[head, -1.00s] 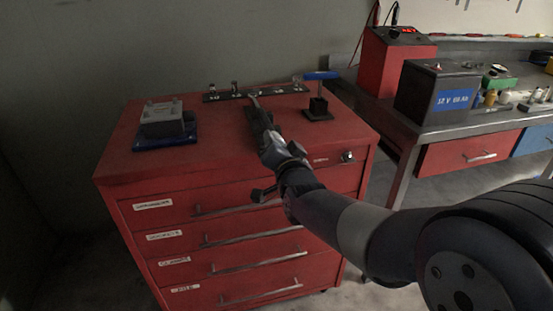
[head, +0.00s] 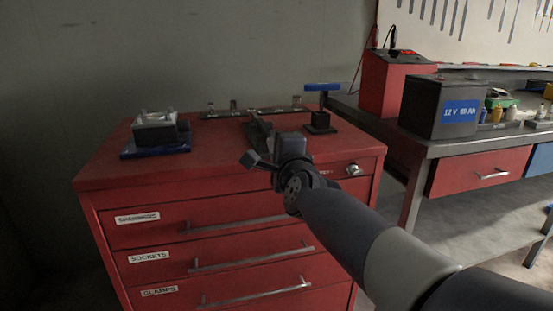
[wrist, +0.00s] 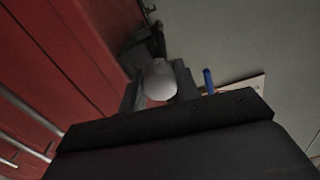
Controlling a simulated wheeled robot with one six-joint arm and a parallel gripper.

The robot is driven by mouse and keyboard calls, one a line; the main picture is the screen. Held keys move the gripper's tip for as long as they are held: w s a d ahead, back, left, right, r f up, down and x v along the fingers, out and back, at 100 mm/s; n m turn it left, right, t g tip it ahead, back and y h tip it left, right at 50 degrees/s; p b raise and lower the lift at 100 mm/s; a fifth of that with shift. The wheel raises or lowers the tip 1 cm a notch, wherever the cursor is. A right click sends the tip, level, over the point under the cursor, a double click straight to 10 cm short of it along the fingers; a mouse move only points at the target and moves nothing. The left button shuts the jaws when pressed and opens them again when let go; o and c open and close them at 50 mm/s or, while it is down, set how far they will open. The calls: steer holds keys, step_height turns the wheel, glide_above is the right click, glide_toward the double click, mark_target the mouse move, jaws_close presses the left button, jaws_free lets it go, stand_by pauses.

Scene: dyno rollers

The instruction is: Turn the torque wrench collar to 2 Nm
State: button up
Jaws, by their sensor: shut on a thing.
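In the wrist view my gripper (wrist: 160,88) is shut on a pale, rounded piece (wrist: 160,80), with a dark finger on each side of it. It appears to be the torque wrench's collar end; its scale cannot be read. A dark shaft runs beyond it near the red cabinet. In the head view my gripper (head: 259,134) is low over the middle of the cabinet top (head: 215,150). My own arm hides most of the wrench there.
A T-handled tool with a blue bar (head: 322,87) stands in a black block (head: 320,123), right of my gripper. A rail (head: 222,115) with small pieces lies behind. A grey device on a blue base (head: 155,152) sits left. A bench with a battery (head: 435,108) is at right.

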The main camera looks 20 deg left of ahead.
steer(key=m+b, duration=0.1)
steer(key=m, duration=0.2)
steer(key=shift+f+m, duration=0.1)
steer(key=shift+m, duration=0.3)
steer(key=shift+m+b, duration=0.7)
steer(key=shift+m, duration=1.2)
steer(key=o, duration=1)
steer(key=v, duration=1)
steer(key=shift+s+d+p, duration=0.15)
steer(key=shift+s+p, duration=0.2)
